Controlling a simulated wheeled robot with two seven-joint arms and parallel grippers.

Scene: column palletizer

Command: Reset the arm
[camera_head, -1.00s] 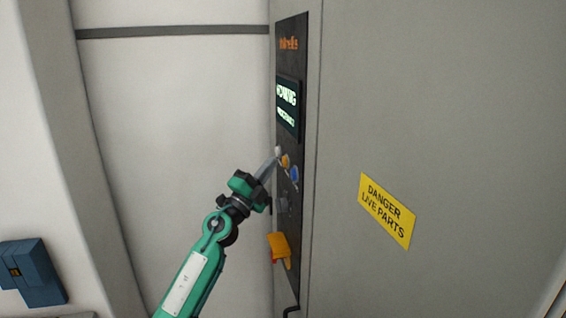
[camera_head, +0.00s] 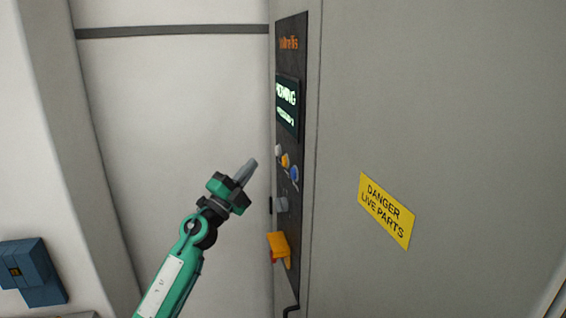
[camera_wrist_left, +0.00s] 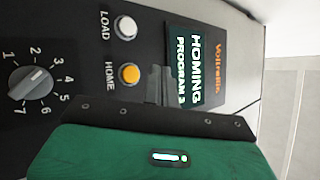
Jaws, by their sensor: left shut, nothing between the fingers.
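My left gripper (camera_head: 247,171) is shut and empty, in front of the control panel (camera_head: 285,235) and to its left, apart from it. The screen (camera_head: 287,105) on the panel is lit; in the left wrist view the screen (camera_wrist_left: 188,70) reads "HOMING PROGRAM 3". Below the screen in the head view are a white button, an amber button (camera_head: 285,160) and a blue one (camera_head: 294,173). The wrist view shows the white LOAD button (camera_wrist_left: 126,27), the amber HOME button (camera_wrist_left: 130,75) and a numbered grey dial (camera_wrist_left: 33,83). My right gripper is not in view.
A grey cabinet (camera_head: 440,110) with a yellow "DANGER LIVE PARTS" sign (camera_head: 386,210) fills the right side. A blue box (camera_head: 30,272) is at the lower left. The space left of my gripper is clear.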

